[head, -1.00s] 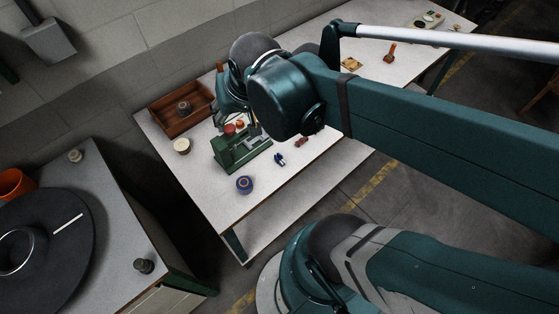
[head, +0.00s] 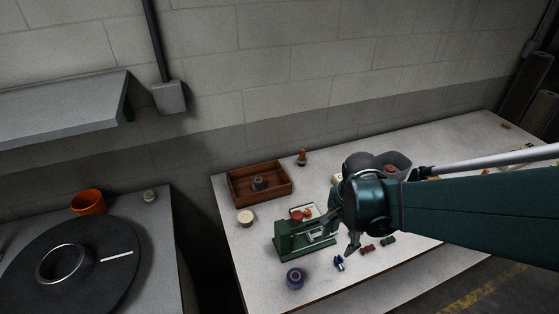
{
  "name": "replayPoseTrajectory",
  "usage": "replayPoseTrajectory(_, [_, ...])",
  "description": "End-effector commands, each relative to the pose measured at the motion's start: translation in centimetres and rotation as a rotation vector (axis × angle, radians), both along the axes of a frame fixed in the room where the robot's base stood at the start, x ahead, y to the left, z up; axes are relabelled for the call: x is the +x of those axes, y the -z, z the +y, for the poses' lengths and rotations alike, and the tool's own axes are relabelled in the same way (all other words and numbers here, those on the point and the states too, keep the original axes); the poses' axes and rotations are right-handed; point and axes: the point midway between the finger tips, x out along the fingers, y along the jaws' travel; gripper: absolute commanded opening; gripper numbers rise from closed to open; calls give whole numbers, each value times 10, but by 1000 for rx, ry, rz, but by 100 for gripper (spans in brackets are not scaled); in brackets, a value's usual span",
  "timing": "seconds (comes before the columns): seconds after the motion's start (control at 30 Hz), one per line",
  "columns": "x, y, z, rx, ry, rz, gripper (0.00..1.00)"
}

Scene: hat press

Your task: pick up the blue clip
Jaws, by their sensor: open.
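The blue clip (head: 339,263) is a small dark blue piece lying on the white table near its front edge, just right of the green press (head: 290,246). My gripper (head: 351,246) shows small and dark below my wrist, close to the clip and up and to the right of it in the head view. It is open and nothing shows between its fingers. The clip looks apart from the fingers, but the height of the gripper above the table is hard to tell.
A dark red clip (head: 367,249) and a dark green clip (head: 388,240) lie right of the blue one. A blue round roll (head: 295,278) sits at the front left.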

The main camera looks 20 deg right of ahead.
Motion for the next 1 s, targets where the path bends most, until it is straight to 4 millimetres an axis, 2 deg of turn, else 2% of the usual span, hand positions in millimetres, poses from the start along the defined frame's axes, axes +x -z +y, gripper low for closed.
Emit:
replayPoseTrajectory(0.1, [-6, 16, -9, 17, 94, 32, 46])
replayPoseTrajectory(0.3, [-13, 29, -15, 32, 183, 63, 46])
replayPoseTrajectory(0.77, [-15, 32, -16, 34, 197, 68, 46])
replayPoseTrajectory(1.0, [-14, 44, -16, 34, 196, 68, 46])
